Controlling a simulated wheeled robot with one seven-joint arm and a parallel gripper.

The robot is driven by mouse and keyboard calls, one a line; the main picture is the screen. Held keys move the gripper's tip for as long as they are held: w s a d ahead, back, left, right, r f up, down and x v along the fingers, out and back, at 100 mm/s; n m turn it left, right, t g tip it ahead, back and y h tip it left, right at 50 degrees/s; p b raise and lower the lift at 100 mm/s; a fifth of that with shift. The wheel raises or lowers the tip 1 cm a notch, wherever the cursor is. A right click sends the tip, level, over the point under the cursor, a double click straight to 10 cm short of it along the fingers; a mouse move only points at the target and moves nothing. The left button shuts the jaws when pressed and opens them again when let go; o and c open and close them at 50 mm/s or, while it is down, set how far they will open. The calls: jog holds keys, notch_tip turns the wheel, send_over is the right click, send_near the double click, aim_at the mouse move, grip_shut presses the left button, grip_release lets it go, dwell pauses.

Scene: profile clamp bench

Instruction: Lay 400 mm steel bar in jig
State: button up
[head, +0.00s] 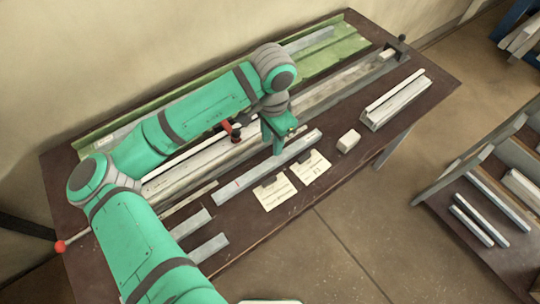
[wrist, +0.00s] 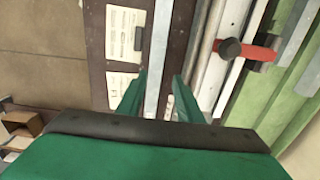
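A long grey steel bar (head: 236,187) with a red mark lies on the dark bench in front of the jig; its length cannot be read. My gripper (head: 278,150) is over the right half of this bar. In the wrist view my gripper (wrist: 160,84) is open, its two green fingers on either side of the bar (wrist: 157,60), with gaps showing. I cannot tell how far the fingertips are above the bench. The jig (head: 187,172) is a long pale channel behind the bar, with a red-handled clamp (wrist: 250,51) partly hidden by my arm in the head view.
Two shorter bars (head: 208,248) lie at the left front. Paper cards (head: 275,193), a small pale block (head: 348,140) and a pale profile (head: 395,101) lie in front of the jig. A green tray (head: 345,45) runs along the back. A rack (head: 480,160) stands at the right.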

aim_at(270, 162)
jog(key=shift+s+f, duration=0.25)
jog(key=shift+f, duration=0.35)
jog(key=shift+s+f, duration=0.2)
jog(key=shift+f, duration=0.4)
jog(key=shift+s+a+f, duration=0.2)
jog(key=shift+a+f, duration=0.15)
jog(key=shift+f, duration=0.1)
jog(key=shift+s+f, duration=0.1)
jog(key=shift+f, duration=0.3)
jog(key=shift+d+f, duration=0.1)
jog(key=shift+f, duration=2)
grip_shut()
